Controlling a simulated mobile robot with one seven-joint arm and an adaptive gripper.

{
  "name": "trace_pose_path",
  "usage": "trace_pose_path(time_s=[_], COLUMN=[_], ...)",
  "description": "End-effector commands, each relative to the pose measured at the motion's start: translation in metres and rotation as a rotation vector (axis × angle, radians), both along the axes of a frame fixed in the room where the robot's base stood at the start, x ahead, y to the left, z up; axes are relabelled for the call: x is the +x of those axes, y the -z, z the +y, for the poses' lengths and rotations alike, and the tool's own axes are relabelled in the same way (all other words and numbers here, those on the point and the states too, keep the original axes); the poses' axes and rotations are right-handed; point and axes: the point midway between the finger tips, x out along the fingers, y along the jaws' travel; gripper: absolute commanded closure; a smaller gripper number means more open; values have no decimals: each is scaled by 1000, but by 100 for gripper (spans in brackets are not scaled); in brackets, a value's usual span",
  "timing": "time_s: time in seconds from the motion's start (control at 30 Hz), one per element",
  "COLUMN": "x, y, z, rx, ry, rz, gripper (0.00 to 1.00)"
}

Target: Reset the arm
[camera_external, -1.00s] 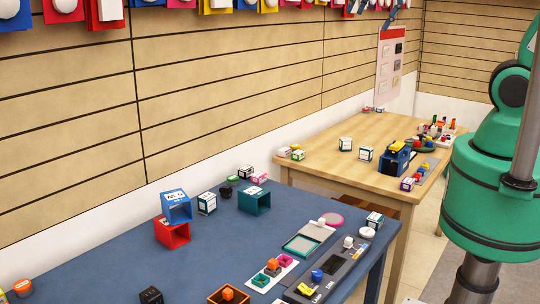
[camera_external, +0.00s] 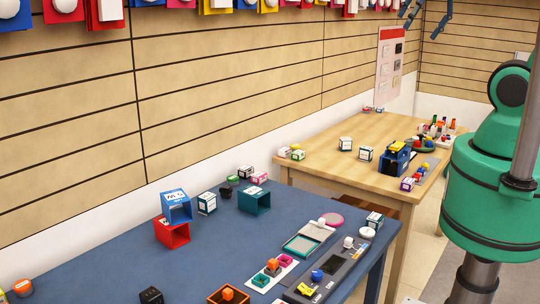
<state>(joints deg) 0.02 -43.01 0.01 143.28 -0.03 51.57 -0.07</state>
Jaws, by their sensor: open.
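My gripper (camera_external: 424,24) shows at the top edge of the external view, right of centre. Its two blue-grey fingers are spread apart with nothing between them. It hangs high in the air in front of the slatted wall, well above the wooden table (camera_external: 385,129). My arm's green body stands at the right edge. The links that join it to the gripper are out of the frame.
A blue table (camera_external: 100,262) in front holds stacked blue (camera_external: 176,207) and red (camera_external: 173,232) open boxes, a teal box (camera_external: 254,201), small cubes and a dark panel (camera_external: 335,270). The wooden table behind holds a blue box (camera_external: 395,160) and several cubes. Coloured items hang along the wall top.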

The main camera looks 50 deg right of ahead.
Motion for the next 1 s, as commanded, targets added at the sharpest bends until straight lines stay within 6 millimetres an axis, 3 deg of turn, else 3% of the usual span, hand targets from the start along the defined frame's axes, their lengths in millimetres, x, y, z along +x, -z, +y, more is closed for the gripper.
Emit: trace_pose_path(time_s=[0.37, 1.0], x=[0, 0], y=[17, 130], z=[0, 0], rx=[0, 1], ry=[1, 0], rz=[0, 0], gripper=[5, 5])
